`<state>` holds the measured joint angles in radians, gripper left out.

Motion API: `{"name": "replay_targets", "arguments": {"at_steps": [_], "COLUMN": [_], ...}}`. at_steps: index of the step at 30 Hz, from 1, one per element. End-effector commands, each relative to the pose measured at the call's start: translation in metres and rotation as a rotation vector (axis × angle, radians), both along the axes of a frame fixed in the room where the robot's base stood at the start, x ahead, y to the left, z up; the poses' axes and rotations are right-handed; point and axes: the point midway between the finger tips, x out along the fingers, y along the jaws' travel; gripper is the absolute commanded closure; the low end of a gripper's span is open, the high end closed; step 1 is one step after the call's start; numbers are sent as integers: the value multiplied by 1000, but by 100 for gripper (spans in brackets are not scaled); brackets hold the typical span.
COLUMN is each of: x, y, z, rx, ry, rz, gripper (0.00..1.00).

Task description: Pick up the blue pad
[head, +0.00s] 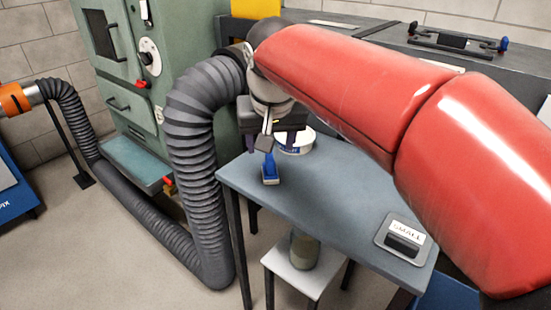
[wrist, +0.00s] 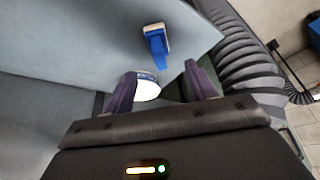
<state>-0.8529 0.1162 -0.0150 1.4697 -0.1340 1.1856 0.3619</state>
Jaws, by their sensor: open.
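The blue pad (head: 270,170) lies near the left corner of the blue-grey table (head: 330,205). In the wrist view the blue pad (wrist: 158,44) shows a blue body with a pale end, beyond my fingertips. My gripper (head: 275,144) is above the table's far left part, close to the pad in the head view. In the wrist view my gripper (wrist: 160,80) has its two purple fingers spread apart, with nothing held between them. The height gap between fingers and pad is hard to judge.
A white tub (head: 296,142) stands behind the pad and partly shows between my fingers in the wrist view (wrist: 148,88). A thick grey hose (head: 205,105) rises beside the table's left edge. A tray labelled SMALL (head: 402,235) sits at the near right; the table middle is clear.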

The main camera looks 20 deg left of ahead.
Motion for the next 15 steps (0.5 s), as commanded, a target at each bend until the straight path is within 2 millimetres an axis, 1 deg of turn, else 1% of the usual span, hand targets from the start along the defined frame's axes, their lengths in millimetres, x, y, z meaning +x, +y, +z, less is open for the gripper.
{"name": "replay_targets", "arguments": {"at_steps": [8,15], "x": [10,23], "y": [6,12], "z": [-27,-59], "rx": [-2,-3], "ry": [1,3], "rz": [1,1], "gripper": [44,44]}}
